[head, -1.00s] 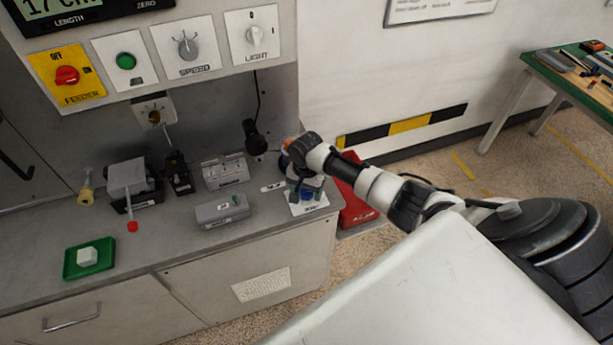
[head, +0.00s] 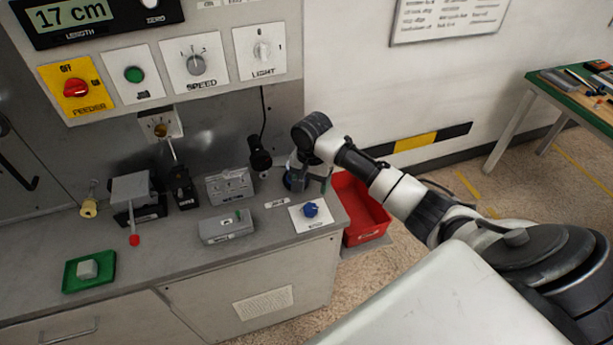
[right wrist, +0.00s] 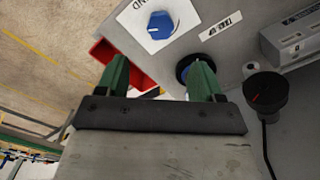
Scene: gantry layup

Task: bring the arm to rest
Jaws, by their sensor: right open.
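My right arm reaches in from the right over the counter's right end. My right gripper (head: 314,184) points down behind the white plate with the blue knob (head: 311,210), and is apart from the knob. In the right wrist view its two green fingers (right wrist: 160,76) stand wide apart with nothing between them. The blue knob also shows there (right wrist: 160,25), beyond the fingertips. My left gripper is out of view.
A red bin (head: 362,222) stands just right of the counter. A dark round-headed device (head: 260,160) and grey boxes (head: 227,226) stand left of the gripper. A green tray (head: 105,282) holds a pale block. The panel (head: 215,85) rises behind.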

